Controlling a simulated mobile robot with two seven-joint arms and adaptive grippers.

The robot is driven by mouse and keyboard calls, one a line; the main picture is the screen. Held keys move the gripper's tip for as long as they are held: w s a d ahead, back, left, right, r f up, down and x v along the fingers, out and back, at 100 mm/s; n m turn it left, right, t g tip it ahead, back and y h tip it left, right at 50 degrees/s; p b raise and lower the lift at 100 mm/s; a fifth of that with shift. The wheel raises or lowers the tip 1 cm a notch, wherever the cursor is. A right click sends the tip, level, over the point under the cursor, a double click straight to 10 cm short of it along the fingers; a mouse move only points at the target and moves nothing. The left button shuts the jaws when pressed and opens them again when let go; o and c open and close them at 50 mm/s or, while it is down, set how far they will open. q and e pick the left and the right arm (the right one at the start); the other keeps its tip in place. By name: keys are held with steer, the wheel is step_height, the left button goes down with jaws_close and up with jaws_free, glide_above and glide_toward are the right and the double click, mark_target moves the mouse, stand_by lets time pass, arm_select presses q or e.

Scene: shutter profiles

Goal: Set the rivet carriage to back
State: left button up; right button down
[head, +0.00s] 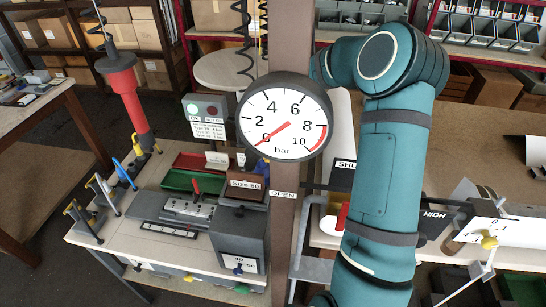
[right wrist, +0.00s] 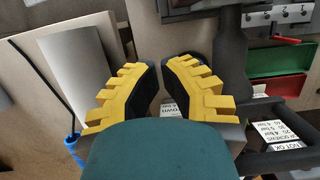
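In the head view, a low grey block unit with a small red lever (head: 195,188) and a marked strip in front of it (head: 170,230) sits on the left bench. It may be the rivet carriage, but its label is too small to read and I cannot tell its position. My right gripper (right wrist: 160,88) shows in the right wrist view as two yellow-toothed fingers with dark inner pads. They are apart with nothing between them. In the head view my teal right arm crosses the right half, and its gripper is out of sight. My left gripper is not in view.
A pressure gauge (head: 284,117) on a brown post (head: 285,220) stands in the middle. Green (head: 178,180) and red trays lie behind the grey unit. A HIGH-marked mechanism (head: 435,215) is partly behind my arm.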

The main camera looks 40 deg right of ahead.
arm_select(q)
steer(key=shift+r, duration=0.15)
arm_select(e)
steer(key=x, duration=0.7)
steer(key=shift+f, duration=0.15)
